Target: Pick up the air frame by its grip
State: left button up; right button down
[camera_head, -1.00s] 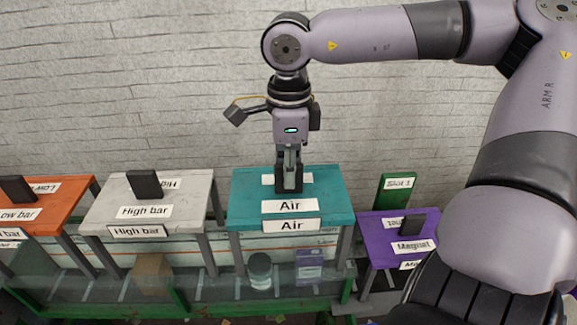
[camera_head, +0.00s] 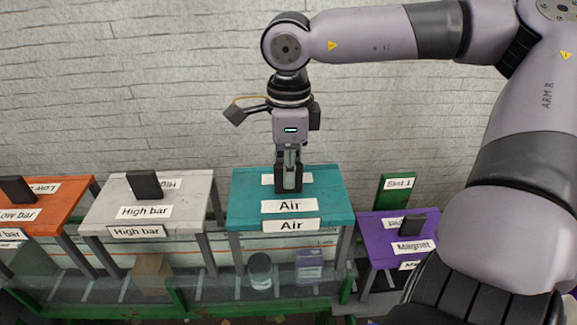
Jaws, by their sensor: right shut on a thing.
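The air frame (camera_head: 246,203) is a teal table-like frame with grey legs and white "Air" labels, standing over the belt in the middle of the view. Its grip is a dark upright block on the top, largely hidden by the gripper. My right gripper (camera_head: 288,182) points straight down over the top and is shut on the grip. The frame's legs still reach down beside the belt; I cannot tell whether their feet touch. My left gripper is not in view.
A grey High bar frame (camera_head: 190,192) and an orange Low bar frame (camera_head: 55,196) stand to the left, a purple Magnet frame (camera_head: 385,225) to the right. A green Slot 1 post (camera_head: 395,203) rises behind. A clear jar (camera_head: 260,271), a purple box (camera_head: 309,267) and a brown box (camera_head: 152,277) are on the belt.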

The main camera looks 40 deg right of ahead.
jog(key=shift+r, duration=0.15)
jog(key=shift+w+r, duration=0.1)
jog(key=shift+r, duration=0.45)
notch_tip(320, 180, up, 18)
jog(key=b, duration=0.2)
jog(key=s+a+b, duration=0.1)
jog(key=s+a, duration=1)
jog(key=s, duration=0.2)
jog(key=shift+s+r+b, duration=0.15)
jog(key=shift+r+b, duration=0.15)
jog(key=shift+r, duration=0.05)
